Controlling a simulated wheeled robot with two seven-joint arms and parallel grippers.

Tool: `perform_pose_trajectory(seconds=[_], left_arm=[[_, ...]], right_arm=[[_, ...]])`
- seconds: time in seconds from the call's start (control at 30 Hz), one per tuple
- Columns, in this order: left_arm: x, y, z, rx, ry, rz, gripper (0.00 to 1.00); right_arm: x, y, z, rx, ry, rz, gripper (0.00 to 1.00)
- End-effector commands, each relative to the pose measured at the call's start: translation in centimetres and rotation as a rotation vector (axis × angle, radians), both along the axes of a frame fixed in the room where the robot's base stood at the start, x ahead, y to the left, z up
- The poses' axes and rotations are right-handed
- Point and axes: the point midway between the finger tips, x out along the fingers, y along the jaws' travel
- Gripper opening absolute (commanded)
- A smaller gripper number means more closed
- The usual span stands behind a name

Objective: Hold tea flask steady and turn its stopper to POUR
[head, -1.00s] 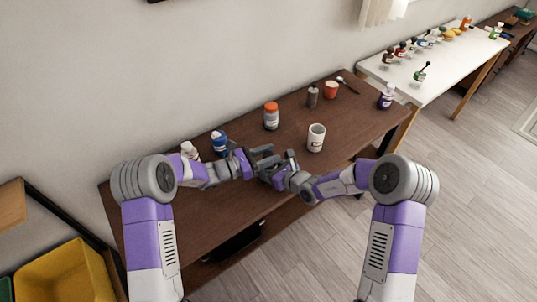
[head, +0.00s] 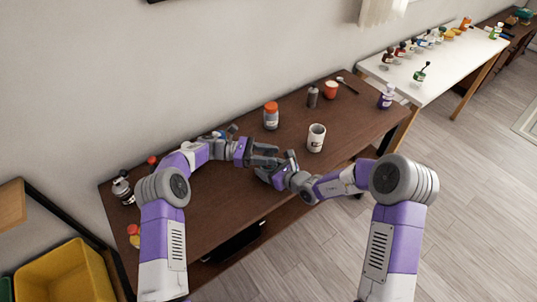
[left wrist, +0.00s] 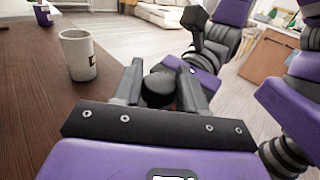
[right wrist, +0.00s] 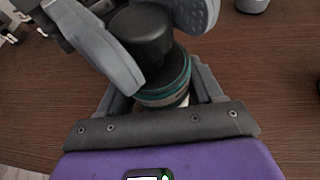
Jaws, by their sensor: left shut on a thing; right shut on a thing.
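The tea flask shows in the right wrist view as a dark body with teal bands (right wrist: 165,82). Its black stopper (right wrist: 138,34) is on top and also shows in the left wrist view (left wrist: 159,86). My left gripper (head: 270,155) is shut on the stopper, one finger on each side. My right gripper (right wrist: 166,92) is shut on the flask body just below. In the head view the two grippers meet over the table's front half and largely hide the flask. I cannot read any POUR mark.
A white mug (head: 316,140) stands right of the grippers on the brown table (head: 225,215). Bottles (head: 122,188) stand at the left edge.

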Motion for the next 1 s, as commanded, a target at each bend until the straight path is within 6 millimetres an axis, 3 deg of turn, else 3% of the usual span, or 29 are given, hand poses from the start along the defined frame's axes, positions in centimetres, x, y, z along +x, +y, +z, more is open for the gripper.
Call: perform_pose_trajectory(seconds=[0.7,0.73,0.83,1.0], left_arm=[[-0.02,-0.02,0.14,0.001,-0.001,-0.061,0.11],[-0.02,-0.02,0.14,0.001,-0.001,-0.061,0.46],[-0.02,-0.01,0.11,0.001,-0.001,-0.061,0.61],[-0.03,0.01,0.05,0.002,0.0,-0.061,0.62]], right_arm=[[-0.12,0.05,-0.15,-0.003,0.003,0.003,0.31],[-0.12,0.05,-0.14,-0.003,0.003,0.003,0.31],[-0.11,0.05,-0.14,-0.003,0.003,0.003,0.31],[-0.1,0.04,-0.13,-0.002,0.003,0.002,0.31]])
